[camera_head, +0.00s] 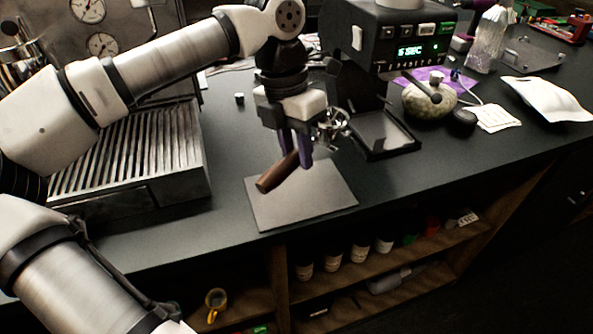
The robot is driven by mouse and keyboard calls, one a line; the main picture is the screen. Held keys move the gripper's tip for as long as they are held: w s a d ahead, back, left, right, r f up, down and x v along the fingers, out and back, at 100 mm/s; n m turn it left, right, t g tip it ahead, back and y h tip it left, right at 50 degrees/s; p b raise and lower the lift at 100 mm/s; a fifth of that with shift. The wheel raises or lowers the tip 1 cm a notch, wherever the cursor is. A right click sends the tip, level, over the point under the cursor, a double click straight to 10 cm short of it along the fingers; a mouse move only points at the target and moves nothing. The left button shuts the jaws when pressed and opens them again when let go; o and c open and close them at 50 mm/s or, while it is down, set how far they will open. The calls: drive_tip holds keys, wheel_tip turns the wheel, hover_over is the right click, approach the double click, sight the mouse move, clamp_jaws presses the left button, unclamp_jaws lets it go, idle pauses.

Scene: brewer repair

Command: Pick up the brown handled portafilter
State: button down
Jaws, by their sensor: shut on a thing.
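The portafilter has a brown handle (278,174) and a metal head (333,124). My gripper (295,155) points down over the counter with its purple fingers shut on the portafilter. The handle slants down to the left, and the head sits to the right of the fingers. The portafilter appears to be above the grey mat (325,204); the picture does not show clearly whether any part touches it. The fingers hide part of the handle.
An espresso machine with a ribbed drip tray (140,160) stands at the left. A black grinder (400,40) with a lit display is behind my gripper. A round pale pot (428,103), a white cloth (548,98) and papers lie right. Open shelves are below the counter.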

wheel_tip(320, 180, up, 22)
drive_tip(key=p, duration=0.2)
drive_tip(key=shift+f+p, duration=0.25)
drive_tip(key=shift+p, duration=0.15)
drive_tip(key=c, duration=1.8)
unclamp_jaws()
clamp_jaws()
